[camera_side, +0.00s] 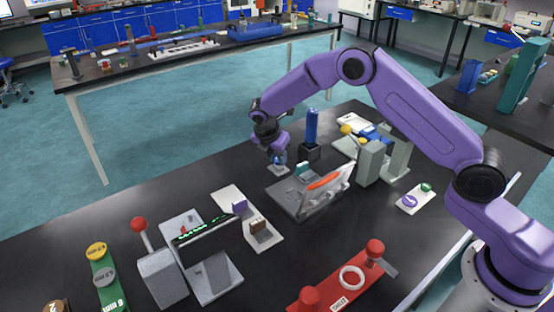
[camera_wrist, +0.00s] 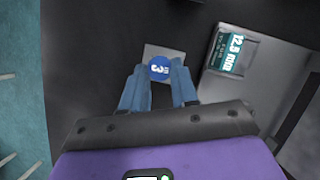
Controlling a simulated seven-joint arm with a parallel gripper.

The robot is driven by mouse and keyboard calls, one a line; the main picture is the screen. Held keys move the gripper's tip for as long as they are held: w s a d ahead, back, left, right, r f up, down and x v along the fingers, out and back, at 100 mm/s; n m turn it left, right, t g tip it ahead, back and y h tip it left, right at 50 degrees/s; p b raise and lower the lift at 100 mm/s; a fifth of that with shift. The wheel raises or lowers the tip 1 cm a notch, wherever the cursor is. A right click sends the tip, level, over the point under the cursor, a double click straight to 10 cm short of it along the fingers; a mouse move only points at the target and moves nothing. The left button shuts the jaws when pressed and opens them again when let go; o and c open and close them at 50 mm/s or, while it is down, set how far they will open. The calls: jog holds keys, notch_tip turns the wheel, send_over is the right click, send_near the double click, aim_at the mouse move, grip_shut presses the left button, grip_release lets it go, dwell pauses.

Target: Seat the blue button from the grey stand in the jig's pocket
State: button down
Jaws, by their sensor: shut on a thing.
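The blue button (camera_wrist: 159,68) is round with white markings and sits between my fingertips in the wrist view. The pale grey stand (camera_wrist: 152,51) shows directly beneath and behind it, and also shows below my gripper in the side view (camera_side: 277,170). My gripper (camera_side: 279,157) points down over this stand, shut on the button; it also shows in the wrist view (camera_wrist: 160,78). I cannot tell whether the button still touches the stand. A grey fixture (camera_side: 285,196) with a teal block marked 12.5 mm (camera_wrist: 236,53) lies beside the stand. I cannot make out the jig's pocket for sure.
A blue cylinder on a black base (camera_side: 311,126) stands close behind my gripper to the right. A clear raised cover with an orange bar (camera_side: 325,180) rises from the grey fixture. A white plate with small blocks (camera_side: 243,211) lies to the front left. Black bench is bare left of my gripper.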

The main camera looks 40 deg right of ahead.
jog(key=s+d+r, duration=0.2)
jog(key=s+r, duration=1)
jog(key=s, duration=0.2)
jog(key=s+d+m+g, duration=0.35)
jog(key=d+m, duration=0.45)
jog(key=m, duration=0.3)
jog(key=m+g+y, duration=0.3)
jog(key=m+y, duration=0.1)
jog(key=m, duration=0.7)
send_over(295, 195)
jog(key=w, duration=0.1)
notch_tip(295, 195, down, 3)
notch_tip(295, 195, down, 6)
jog(key=shift+w+f, duration=0.1)
jog(key=shift+f+t, duration=0.25)
jog(key=shift+f, duration=1.7)
jog(key=shift+f, duration=0.3)
